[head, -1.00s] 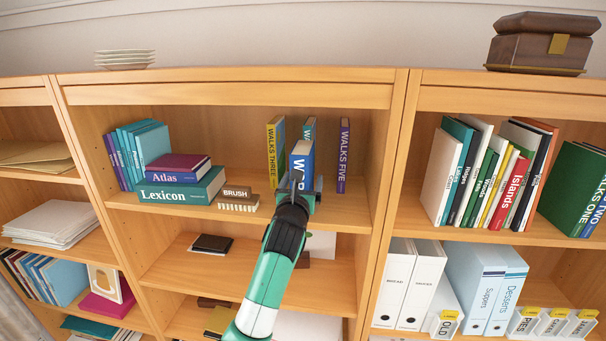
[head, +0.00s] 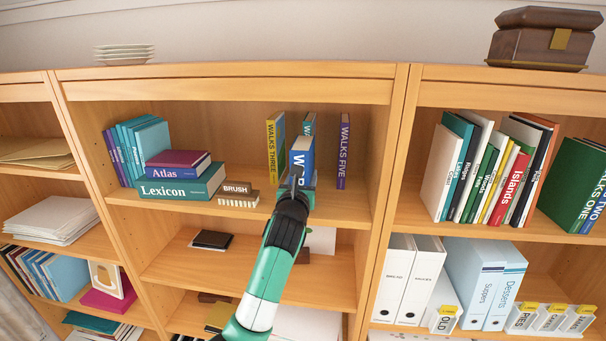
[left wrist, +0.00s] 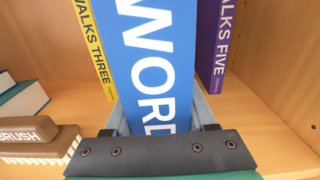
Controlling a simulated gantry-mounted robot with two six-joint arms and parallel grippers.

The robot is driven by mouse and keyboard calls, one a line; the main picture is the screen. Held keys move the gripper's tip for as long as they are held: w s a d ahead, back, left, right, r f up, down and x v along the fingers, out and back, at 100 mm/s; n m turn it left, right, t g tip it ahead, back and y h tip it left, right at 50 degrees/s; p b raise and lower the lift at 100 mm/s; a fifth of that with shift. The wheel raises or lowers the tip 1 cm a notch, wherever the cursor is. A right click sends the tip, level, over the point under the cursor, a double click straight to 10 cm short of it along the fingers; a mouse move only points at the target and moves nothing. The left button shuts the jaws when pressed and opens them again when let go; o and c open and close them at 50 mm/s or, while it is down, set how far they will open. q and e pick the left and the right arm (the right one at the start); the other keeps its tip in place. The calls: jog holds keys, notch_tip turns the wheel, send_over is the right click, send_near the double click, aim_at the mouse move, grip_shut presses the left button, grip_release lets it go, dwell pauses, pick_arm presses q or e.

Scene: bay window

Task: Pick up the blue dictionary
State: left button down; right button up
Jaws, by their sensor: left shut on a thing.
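The blue dictionary (head: 302,155), its spine lettered "WORD" in white, stands upright on the upper shelf of the middle bookcase. In the left wrist view the blue book (left wrist: 160,65) fills the middle, its lower end partly hidden by the gripper body. My left gripper (head: 302,180) is at the lower part of its spine. In the left wrist view its two grey fingers (left wrist: 161,112) lie on either side of the book, shut on it. My right gripper is not in view.
Yellow "WALKS THREE" (head: 276,150) stands left of the dictionary, purple "WALKS FIVE" (head: 343,152) to the right, a teal book (head: 309,124) behind. A "BRUSH" item (head: 237,195) and Lexicon (head: 180,189) lie left. Shelf boards are above and below.

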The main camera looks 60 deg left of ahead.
pick_arm(q)
jog(key=shift+r, duration=0.15)
jog(key=shift+s+d+r+b, duration=0.15)
jog(key=shift+d+r+b, duration=0.05)
jog(key=shift+r+b, duration=0.2)
notch_tip(320, 180, up, 6)
jog(key=shift+r+b, duration=0.25)
jog(key=shift+b, duration=0.25)
jog(key=b+v, duration=0.4)
jog(key=v, duration=1.5)
jog(key=shift+s+d+f, duration=0.15)
jog(key=shift+d, duration=0.05)
